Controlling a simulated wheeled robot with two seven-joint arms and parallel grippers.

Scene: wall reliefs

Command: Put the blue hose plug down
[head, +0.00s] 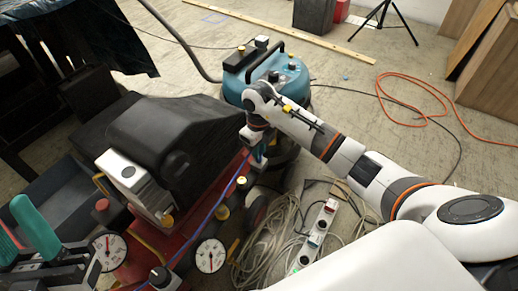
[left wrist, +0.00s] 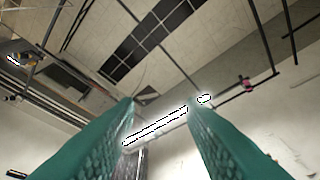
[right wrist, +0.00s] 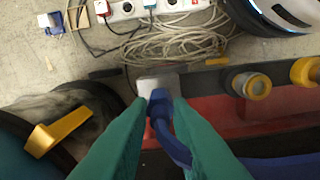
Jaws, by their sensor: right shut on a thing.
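The blue hose plug (right wrist: 158,102) is between the green fingertips of my right gripper (right wrist: 158,112) in the right wrist view, and its blue hose runs down toward the picture's lower right. A pale grey block (right wrist: 160,82) is just beyond the plug; I cannot tell whether they touch. In the head view my right gripper (head: 257,158) points down beside the red compressor frame, and the blue hose (head: 222,195) leads to it. My left gripper (left wrist: 164,108) has its green fingers apart with nothing between them; in the head view it is at the lower left edge.
The black and red compressor (head: 165,135) with gauges fills the left middle. A blue and black vacuum (head: 272,75) stands behind my right gripper. A power strip (head: 316,232) and coiled cable (head: 262,245) lie on the floor. An orange cord (head: 430,105) lies at right.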

